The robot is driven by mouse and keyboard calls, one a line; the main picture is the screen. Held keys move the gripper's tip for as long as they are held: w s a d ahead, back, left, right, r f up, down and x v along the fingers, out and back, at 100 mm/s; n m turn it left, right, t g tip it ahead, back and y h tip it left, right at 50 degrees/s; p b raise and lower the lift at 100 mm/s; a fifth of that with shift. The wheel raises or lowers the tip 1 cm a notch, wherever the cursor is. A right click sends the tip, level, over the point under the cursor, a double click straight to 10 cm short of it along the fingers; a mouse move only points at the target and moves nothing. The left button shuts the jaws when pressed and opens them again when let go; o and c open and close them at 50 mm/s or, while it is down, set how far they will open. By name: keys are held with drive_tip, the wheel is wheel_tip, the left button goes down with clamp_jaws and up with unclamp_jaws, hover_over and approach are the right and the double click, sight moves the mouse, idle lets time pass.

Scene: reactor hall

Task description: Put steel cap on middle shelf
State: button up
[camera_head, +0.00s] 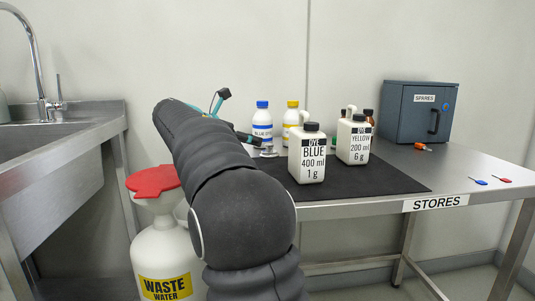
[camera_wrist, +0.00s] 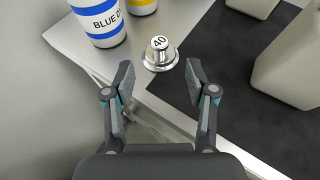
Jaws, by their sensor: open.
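A small round steel piece with a flange and a knob marked 40 (camera_wrist: 160,53), which looks like the steel cap, stands upright on the bare metal table top in the wrist view. It is beside the edge of a black mat. In the head view it shows small (camera_head: 268,150), partly hidden by my gripper and arm. My gripper (camera_wrist: 159,76) is open and empty, its fingertips apart, with the cap just beyond the gap between them. No middle shelf can be made out; a grey cabinet labelled SPARES (camera_head: 408,115) stands shut at the back right.
A blue-labelled bottle (camera_wrist: 100,20) stands close left of the cap, a yellow-labelled bottle (camera_head: 291,116) behind it. Two white dye jugs (camera_head: 307,160) (camera_head: 354,143) stand on the black mat (camera_head: 385,178). A waste water container (camera_head: 160,250) is by the sink (camera_head: 60,130). The table's right front is mostly clear.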

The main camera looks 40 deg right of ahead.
sight(266, 145)
drive_tip(key=b+x, duration=0.1)
drive_tip(key=x, duration=0.7)
drive_tip(key=shift+w+d+f+b, duration=0.1)
drive_tip(key=shift+d+f+b, duration=0.15)
drive_tip(key=shift+d+b, duration=0.1)
clamp_jaws()
